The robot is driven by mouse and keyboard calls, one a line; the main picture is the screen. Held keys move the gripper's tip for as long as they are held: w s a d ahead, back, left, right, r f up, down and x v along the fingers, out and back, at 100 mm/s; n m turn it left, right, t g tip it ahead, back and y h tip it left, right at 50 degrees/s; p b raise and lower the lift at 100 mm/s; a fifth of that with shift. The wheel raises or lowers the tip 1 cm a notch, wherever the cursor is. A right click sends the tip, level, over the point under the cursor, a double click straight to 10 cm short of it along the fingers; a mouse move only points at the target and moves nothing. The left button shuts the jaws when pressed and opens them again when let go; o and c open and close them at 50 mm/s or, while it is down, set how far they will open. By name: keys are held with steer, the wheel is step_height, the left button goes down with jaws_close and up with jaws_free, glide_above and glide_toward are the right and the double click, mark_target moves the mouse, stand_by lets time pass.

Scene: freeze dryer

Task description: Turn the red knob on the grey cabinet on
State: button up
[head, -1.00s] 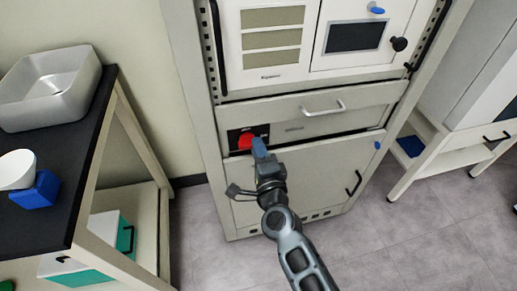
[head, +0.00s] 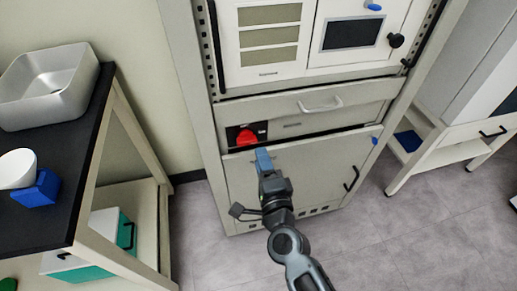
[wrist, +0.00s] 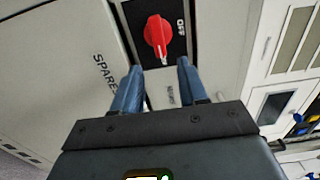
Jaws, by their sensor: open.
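The red knob (head: 246,138) sits on a black plate on the front of the grey cabinet (head: 285,180), left of a drawer handle. In the wrist view the red knob (wrist: 157,36) shows whole, its grip bar pointing along the picture's height, with white lettering beside it on the black plate. My gripper (head: 263,154) is just below and right of the knob in the head view, apart from it. In the wrist view its two blue fingers (wrist: 158,78) are spread, with nothing between them, and the knob lies beyond their tips.
The drawer handle (head: 320,106) and the lower door handle (head: 351,180) stick out from the cabinet. A dark-topped table (head: 75,150) with a grey basin (head: 48,88) stands at left. A low white shelf stand (head: 440,160) is at right. The floor in front is clear.

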steer(key=shift+v, duration=1.2)
steer(key=s+d+r+n+h+p, duration=0.1)
steer(key=s+d+n, duration=0.2)
steer(key=s+d, duration=0.55)
steer(key=s+d+r+n+h+p, duration=0.1)
steer(key=s+d+n+h, duration=0.3)
steer(key=s, duration=0.7)
steer(key=s+d+r+n+g+p, duration=0.1)
steer(key=s+d+r+n, duration=0.3)
steer(key=s+r, duration=0.4)
steer(key=s+d+r+n+g+p, duration=0.1)
steer(key=s+d+r+n, duration=0.3)
steer(key=s+r, duration=0.3)
steer(key=s, duration=0.4)
steer(key=shift+s+d+r+g+p, duration=0.25)
steer(key=shift+d+r+g+p, duration=0.05)
steer(key=shift+d+r, duration=0.1)
